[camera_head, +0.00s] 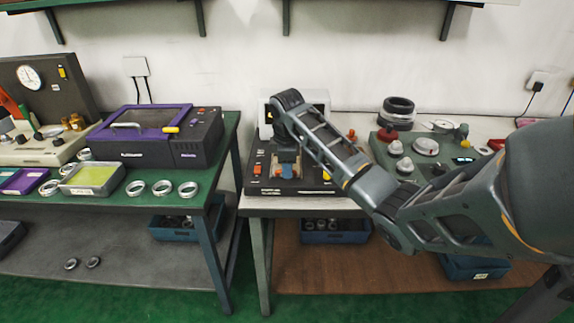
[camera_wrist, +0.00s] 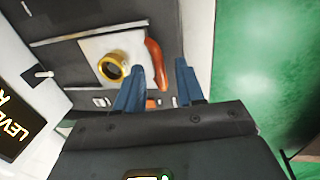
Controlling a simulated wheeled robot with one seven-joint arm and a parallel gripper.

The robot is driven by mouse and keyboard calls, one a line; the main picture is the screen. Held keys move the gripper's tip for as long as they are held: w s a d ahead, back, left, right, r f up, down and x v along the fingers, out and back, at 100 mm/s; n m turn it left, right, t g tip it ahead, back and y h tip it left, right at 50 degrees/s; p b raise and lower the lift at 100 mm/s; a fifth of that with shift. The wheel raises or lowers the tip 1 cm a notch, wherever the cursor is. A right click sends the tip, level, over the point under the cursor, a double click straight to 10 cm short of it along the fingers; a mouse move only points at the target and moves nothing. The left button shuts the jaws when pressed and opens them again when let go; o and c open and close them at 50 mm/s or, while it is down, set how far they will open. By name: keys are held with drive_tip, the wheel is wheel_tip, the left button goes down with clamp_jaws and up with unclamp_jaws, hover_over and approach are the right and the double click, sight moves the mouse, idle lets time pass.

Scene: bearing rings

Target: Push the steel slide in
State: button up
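In the wrist view a pale steel plate (camera_wrist: 95,45), which looks like the slide, sits on a dark machine bed. It carries a brass ring (camera_wrist: 113,66) and has a curved orange handle (camera_wrist: 155,62) at its right side. My gripper (camera_wrist: 160,66) has its two blue fingers apart, one on each side of the handle's lower end. I cannot tell whether they touch it. In the head view my gripper (camera_head: 287,158) is low over the black machine base (camera_head: 300,189), and my arm and gripper hide most of the slide.
A white housing (camera_head: 321,98) stands at the back of the machine. A green board (camera_head: 440,165) with knobs lies to the right. A purple-lidded case (camera_head: 150,130) and several steel rings (camera_head: 162,188) are on the left table. A gap separates the tables.

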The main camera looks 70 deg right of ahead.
drive_tip(key=shift+c, duration=0.5)
clamp_jaws()
